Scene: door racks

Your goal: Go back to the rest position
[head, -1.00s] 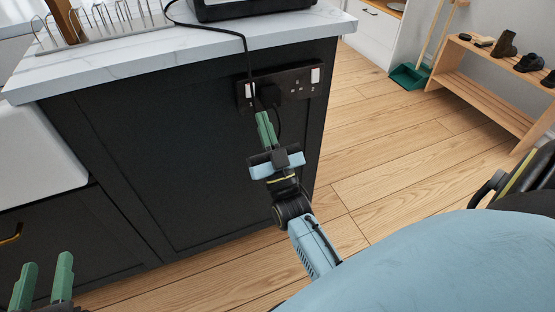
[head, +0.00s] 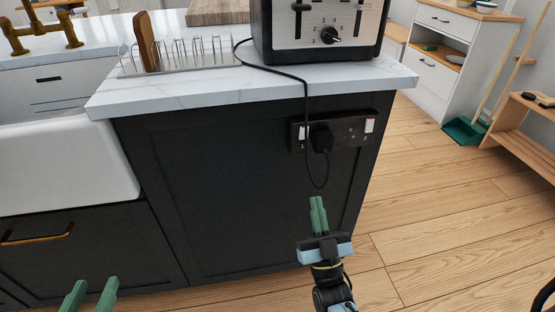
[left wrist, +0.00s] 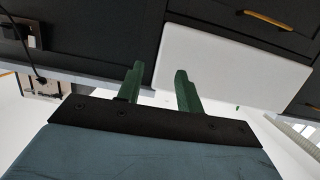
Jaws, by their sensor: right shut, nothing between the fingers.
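My right gripper (head: 317,203) is shut and empty, its green fingers together. It is in front of the dark island's end panel, below the wall socket (head: 336,132) and apart from it. My left gripper (head: 92,286) is at the bottom left of the head view, its two green fingers spread apart with nothing between them. In the left wrist view the left gripper (left wrist: 159,84) is open, with the dark cabinet fronts and the white sink beyond it.
A black plug (head: 321,138) sits in the socket, its cord hanging in a loop and running up to the toaster (head: 318,30) on the marble worktop (head: 180,95). A white sink (head: 60,165) is at the left.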

